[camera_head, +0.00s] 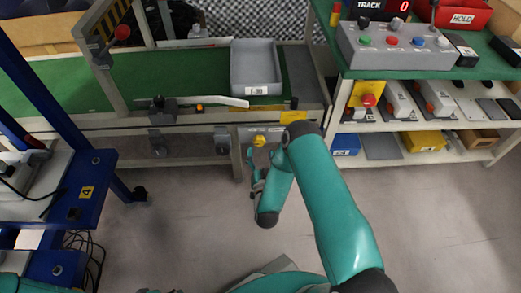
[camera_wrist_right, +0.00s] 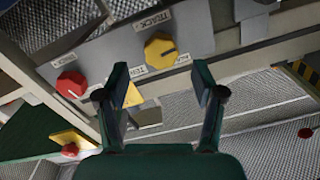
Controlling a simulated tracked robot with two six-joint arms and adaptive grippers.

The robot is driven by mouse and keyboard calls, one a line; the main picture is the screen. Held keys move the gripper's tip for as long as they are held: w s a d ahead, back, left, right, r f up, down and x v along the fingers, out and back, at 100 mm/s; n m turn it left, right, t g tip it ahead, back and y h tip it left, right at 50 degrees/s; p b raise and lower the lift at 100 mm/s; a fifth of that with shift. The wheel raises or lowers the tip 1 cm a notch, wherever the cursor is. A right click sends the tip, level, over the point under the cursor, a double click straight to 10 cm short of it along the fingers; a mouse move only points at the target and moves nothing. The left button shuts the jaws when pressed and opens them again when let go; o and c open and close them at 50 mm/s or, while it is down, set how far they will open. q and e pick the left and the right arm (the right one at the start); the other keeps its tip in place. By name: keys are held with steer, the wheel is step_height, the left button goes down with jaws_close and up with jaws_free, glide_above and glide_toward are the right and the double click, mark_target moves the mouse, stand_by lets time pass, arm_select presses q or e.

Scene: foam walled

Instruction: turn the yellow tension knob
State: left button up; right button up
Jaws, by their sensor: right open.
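The yellow tension knob (camera_head: 259,141) sits on a grey panel at the front of the conveyor frame. In the right wrist view the yellow knob (camera_wrist_right: 160,48) is large, with a dark pointer line and small labels around it. My right gripper (camera_head: 254,172) is just in front of and below the knob in the head view. In the wrist view the right gripper (camera_wrist_right: 160,82) has its two fingers spread, with the knob beyond them and between them. Nothing is between the fingertips, and they appear apart from the knob. My left gripper does not show.
A red knob (camera_wrist_right: 71,83) is left of the yellow one on the panel. A grey bin (camera_head: 254,68) stands on the green conveyor belt (camera_head: 185,82). A shelf (camera_head: 390,155) with boxes stands to the right, a blue cart (camera_head: 85,195) to the left. Open floor lies in front.

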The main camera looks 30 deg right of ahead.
mark_target(260, 144)
steer(key=shift+b+x, duration=0.35)
steer(key=shift+x, duration=2.45)
steer(key=shift+s, duration=0.1)
steer(key=c, duration=1.1)
steer(key=shift+d, duration=0.15)
steer(key=shift+c, duration=0.2)
